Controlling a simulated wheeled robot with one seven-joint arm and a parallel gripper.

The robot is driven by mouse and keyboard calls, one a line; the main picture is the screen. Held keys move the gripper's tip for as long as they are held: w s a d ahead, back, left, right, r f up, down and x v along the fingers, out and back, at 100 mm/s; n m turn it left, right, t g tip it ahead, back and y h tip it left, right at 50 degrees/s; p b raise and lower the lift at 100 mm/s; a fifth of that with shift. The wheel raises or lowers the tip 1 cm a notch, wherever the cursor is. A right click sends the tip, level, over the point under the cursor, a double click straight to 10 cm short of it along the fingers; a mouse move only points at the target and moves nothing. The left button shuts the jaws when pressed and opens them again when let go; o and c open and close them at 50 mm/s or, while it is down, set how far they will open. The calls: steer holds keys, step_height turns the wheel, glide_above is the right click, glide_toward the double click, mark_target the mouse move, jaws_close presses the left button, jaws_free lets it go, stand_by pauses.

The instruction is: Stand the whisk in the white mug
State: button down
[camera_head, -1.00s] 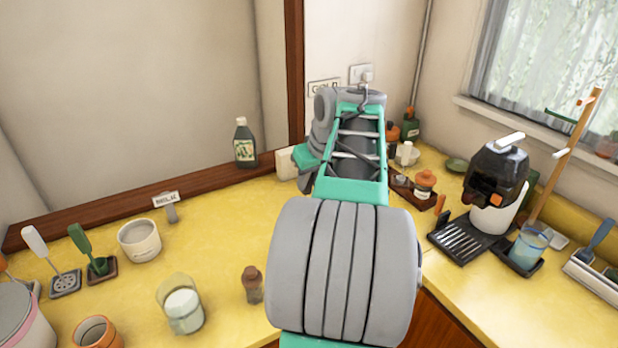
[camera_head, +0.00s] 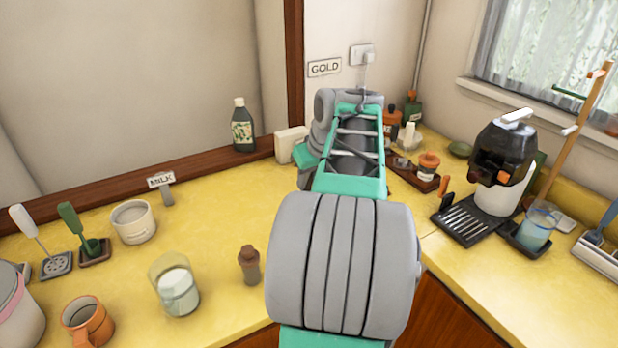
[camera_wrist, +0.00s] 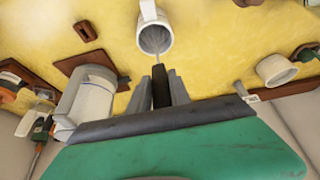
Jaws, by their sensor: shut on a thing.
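In the wrist view, the white mug (camera_wrist: 154,37) is at the top centre on the yellow counter, its opening toward the camera. My gripper (camera_wrist: 160,76) is just below it in that picture, fingers closed together. A thin grey whisk (camera_wrist: 157,58) runs from the fingertips to the mug's mouth, and its far end appears within the opening. Whether it touches the mug's bottom or wall cannot be told. Most of the whisk's handle is hidden by the fingers. In the head view my arm hides the mug, the whisk and the gripper.
A white cylindrical container (camera_wrist: 88,97) stands close beside my gripper in the wrist view. A white pot (camera_head: 134,222), a glass jug (camera_head: 175,287), a brown shaker (camera_head: 249,265) and an orange mug (camera_head: 88,322) stand left of my arm. A black-and-white coffee machine (camera_head: 500,160) stands right.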

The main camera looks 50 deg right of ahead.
steer(key=c, duration=1.1)
jaws_free()
steer(key=v, duration=0.8)
steer(key=shift+p, duration=0.3)
steer(key=w+a+f+n+y, duration=0.1)
steer(key=w+a+f, duration=0.15)
steer(key=a, duration=0.65)
steer(key=w+a+f+n, duration=0.1)
steer(key=w+a+f, duration=0.15)
steer(key=a, duration=0.65)
steer(key=shift+n+g+y, duration=0.3)
steer(key=shift+n+g, duration=0.2)
steer(key=shift+n, duration=0.4)
steer(key=s+a+f, duration=0.2)
steer(key=a+f, duration=0.1)
steer(key=a, duration=0.2)
steer(key=s+a+f, duration=0.3)
steer(key=a, duration=0.2)
steer(key=s+a+f, duration=0.2)
steer(key=a+f, duration=0.2)
steer(key=a, duration=0.2)
steer(key=shift+s+f, duration=0.1)
steer(key=shift+s, duration=0.1)
